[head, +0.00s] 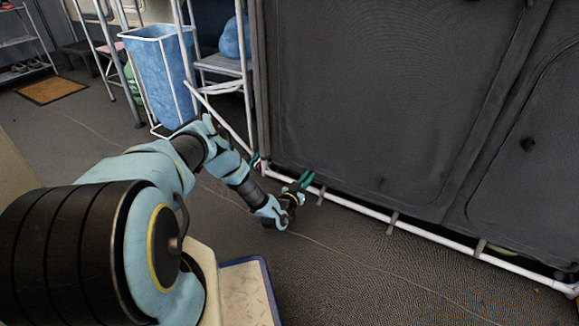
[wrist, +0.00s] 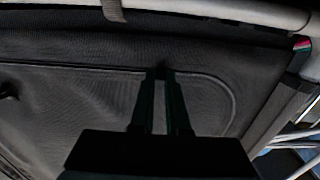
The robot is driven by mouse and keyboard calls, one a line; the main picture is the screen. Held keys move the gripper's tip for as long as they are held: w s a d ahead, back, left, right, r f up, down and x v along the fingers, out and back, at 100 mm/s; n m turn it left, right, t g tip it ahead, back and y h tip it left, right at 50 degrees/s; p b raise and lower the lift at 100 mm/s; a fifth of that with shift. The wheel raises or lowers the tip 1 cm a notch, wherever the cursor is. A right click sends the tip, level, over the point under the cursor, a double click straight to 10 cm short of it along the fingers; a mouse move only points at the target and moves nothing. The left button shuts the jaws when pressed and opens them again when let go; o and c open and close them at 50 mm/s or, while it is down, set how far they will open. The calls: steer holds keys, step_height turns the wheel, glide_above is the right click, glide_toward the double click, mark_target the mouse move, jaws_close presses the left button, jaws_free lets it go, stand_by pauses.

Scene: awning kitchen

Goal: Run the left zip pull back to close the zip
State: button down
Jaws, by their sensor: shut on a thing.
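The dark fabric front (head: 370,95) with its zipped panels fills the right of the head view. In the wrist view it shows close up, with a zip seam (wrist: 70,68) running across to my fingertips and curving round at the right (wrist: 222,88). My gripper (head: 304,181) is low, near the panel's lower left corner. In the wrist view my gripper (wrist: 158,74) is shut on a small dark zip pull at the seam. The pull is mostly hidden between the fingertips, and its details are too dark to tell.
A white pole (head: 360,209) with grey straps (head: 393,223) runs along the fabric's lower edge. A blue bag in a white frame (head: 163,75) stands behind my arm. A brown mat (head: 52,90) lies at the far left. The floor before the fabric is mostly clear.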

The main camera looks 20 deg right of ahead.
steer(key=s+d+p, duration=0.1)
steer(key=s+d, duration=0.5)
steer(key=shift+s, duration=0.2)
steer(key=shift+d, duration=0.1)
steer(key=c, duration=0.9)
jaws_free()
